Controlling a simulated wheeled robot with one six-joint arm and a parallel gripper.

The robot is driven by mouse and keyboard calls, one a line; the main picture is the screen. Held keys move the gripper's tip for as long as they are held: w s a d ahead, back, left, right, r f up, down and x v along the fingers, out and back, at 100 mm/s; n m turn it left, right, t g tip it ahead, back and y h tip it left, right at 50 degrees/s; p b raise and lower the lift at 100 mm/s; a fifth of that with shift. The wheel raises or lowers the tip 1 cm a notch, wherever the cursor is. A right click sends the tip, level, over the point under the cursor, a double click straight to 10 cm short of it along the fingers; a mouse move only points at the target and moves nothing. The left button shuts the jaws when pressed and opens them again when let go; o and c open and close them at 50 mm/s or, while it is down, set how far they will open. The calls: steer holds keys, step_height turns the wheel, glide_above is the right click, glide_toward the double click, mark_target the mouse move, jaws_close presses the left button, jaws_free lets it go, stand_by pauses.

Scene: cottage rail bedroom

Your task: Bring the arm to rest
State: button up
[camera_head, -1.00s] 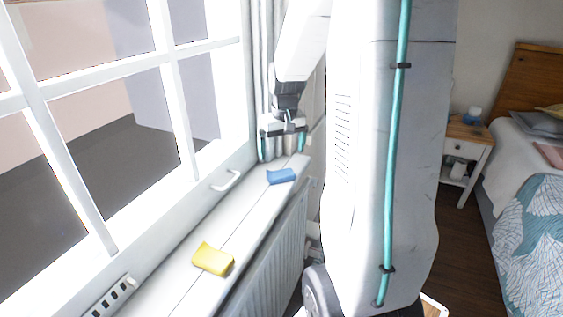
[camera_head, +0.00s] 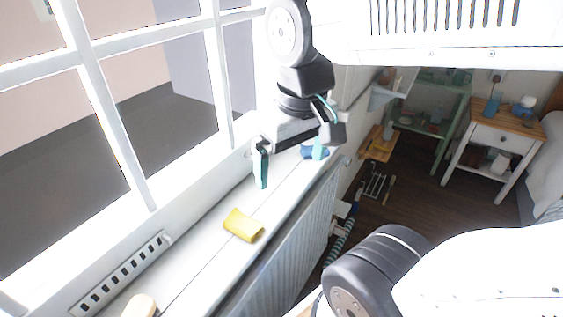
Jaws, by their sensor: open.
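My gripper (camera_head: 290,167) hangs above the white windowsill, its two teal-lined fingers spread apart with nothing between them. It is at the far part of the sill, beyond the yellow sponge (camera_head: 243,225), which lies on the sill (camera_head: 205,262). A blue sponge (camera_head: 309,153) lies farther along the sill, partly hidden behind my gripper's right finger. My arm comes down from the top of the picture, close to the window.
The window (camera_head: 150,100) stands along the left side of the sill. A radiator (camera_head: 287,250) is below the sill's right edge. A pale object (camera_head: 139,306) is cut off at the bottom. A nightstand (camera_head: 497,137) and a green shelf (camera_head: 435,115) stand at the back right.

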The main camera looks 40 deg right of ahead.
steer(key=shift+s+a+f+n, duration=0.15)
steer(key=shift+s+a, duration=0.15)
steer(key=shift+s, duration=0.35)
steer(key=shift+s+a+f+n, duration=0.15)
steer(key=shift+s+a, duration=0.15)
steer(key=shift+s, duration=0.35)
